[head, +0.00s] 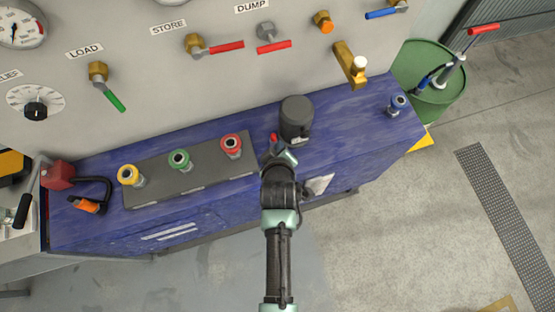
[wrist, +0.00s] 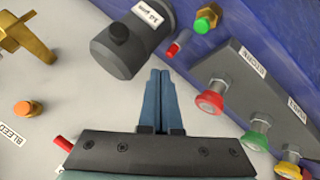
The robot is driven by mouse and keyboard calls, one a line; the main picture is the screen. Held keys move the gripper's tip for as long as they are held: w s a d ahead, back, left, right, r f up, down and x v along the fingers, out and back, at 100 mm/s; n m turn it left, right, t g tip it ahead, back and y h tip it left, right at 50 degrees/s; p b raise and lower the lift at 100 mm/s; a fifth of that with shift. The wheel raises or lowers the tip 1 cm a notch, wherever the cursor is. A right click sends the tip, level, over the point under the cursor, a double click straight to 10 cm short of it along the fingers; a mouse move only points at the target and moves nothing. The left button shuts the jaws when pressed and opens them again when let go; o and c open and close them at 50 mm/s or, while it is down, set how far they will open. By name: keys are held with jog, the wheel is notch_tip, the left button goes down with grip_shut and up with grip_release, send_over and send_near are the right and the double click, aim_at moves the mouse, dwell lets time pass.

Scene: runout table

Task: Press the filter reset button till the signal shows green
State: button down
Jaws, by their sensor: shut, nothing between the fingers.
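I cannot tell for certain which part is the reset button or which is the signal. My gripper (head: 276,146), seen in the wrist view (wrist: 160,72), is shut and empty, its tips close to the canister and pin.
A grey block with yellow (head: 128,175), green (head: 179,159) and red (head: 231,146) couplings lies left of my gripper. The panel behind carries valves with red (head: 226,47) and green (head: 114,100) handles. A green drum (head: 430,65) stands right. Floor at right is mostly clear.

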notch_tip(320, 180, down, 8)
jog(key=b, duration=0.6)
jog(key=shift+f+b, duration=0.1)
jog(key=shift+b, duration=0.3)
jog(key=shift+f, duration=0.1)
dwell(1.3)
jog(key=shift+f+b, duration=0.3)
jog(key=shift+f+b, duration=0.4)
jog(key=shift+f, duration=0.15)
dwell(0.8)
jog(key=shift+r+p, duration=0.85)
jog(key=shift+r, duration=0.1)
notch_tip(320, 180, up, 5)
jog(key=p, duration=0.4)
jog(key=shift+p, duration=0.4)
